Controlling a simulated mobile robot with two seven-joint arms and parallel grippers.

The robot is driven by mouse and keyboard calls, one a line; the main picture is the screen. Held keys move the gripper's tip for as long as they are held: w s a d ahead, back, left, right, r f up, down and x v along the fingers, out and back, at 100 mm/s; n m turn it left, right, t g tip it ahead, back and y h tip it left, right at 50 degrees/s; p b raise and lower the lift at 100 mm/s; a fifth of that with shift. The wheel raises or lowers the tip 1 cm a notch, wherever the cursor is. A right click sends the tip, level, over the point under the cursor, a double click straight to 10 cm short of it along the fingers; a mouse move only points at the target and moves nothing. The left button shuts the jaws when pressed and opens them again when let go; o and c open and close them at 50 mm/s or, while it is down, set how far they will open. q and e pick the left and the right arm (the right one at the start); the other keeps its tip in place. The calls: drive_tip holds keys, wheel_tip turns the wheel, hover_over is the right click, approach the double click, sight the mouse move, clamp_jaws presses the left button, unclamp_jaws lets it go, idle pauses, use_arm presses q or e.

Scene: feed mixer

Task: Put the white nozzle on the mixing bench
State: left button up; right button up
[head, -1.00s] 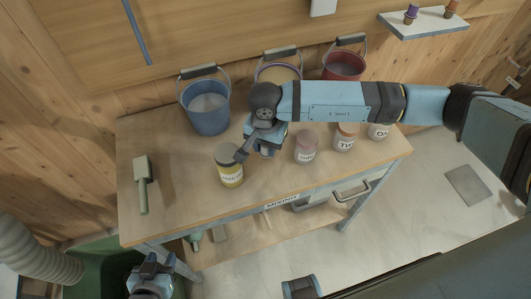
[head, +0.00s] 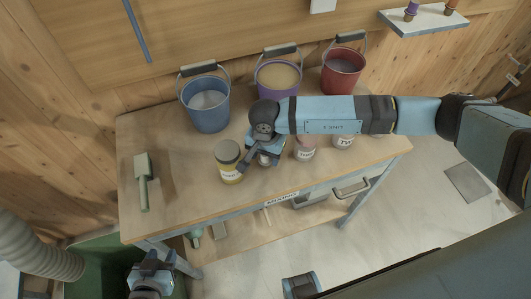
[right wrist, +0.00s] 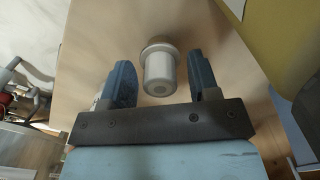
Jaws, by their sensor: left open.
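The white nozzle (right wrist: 160,72) shows in the right wrist view as a short white stepped cylinder with a wider collar. It is between the fingers of my right gripper (right wrist: 162,84), with a narrow gap on each side. The fingers look open around it. In the head view my right gripper (head: 258,153) is low over the front middle of the mixing bench (head: 185,215), right of the yellow jar (head: 229,175), and mostly hides the nozzle. I cannot tell for sure whether the nozzle touches the bench. My left gripper (head: 150,284) is open and empty below the bench's left front.
Blue (head: 207,115), purple (head: 278,78) and red (head: 343,75) buckets stand along the back. A pink-lidded jar (head: 304,149) and an orange-lidded jar (head: 344,137) stand right of my right gripper. The left front is clear.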

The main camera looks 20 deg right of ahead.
drive_tip(key=shift+r, duration=0.1)
drive_tip(key=shift+r+p, duration=0.2)
drive_tip(key=shift+p, duration=0.1)
drive_tip(key=shift+w+r, duration=0.1)
drive_tip(key=shift+r, duration=0.2)
wheel_tip(320, 180, up, 11)
drive_tip(key=b, duration=0.2)
drive_tip(key=shift+r, duration=0.15)
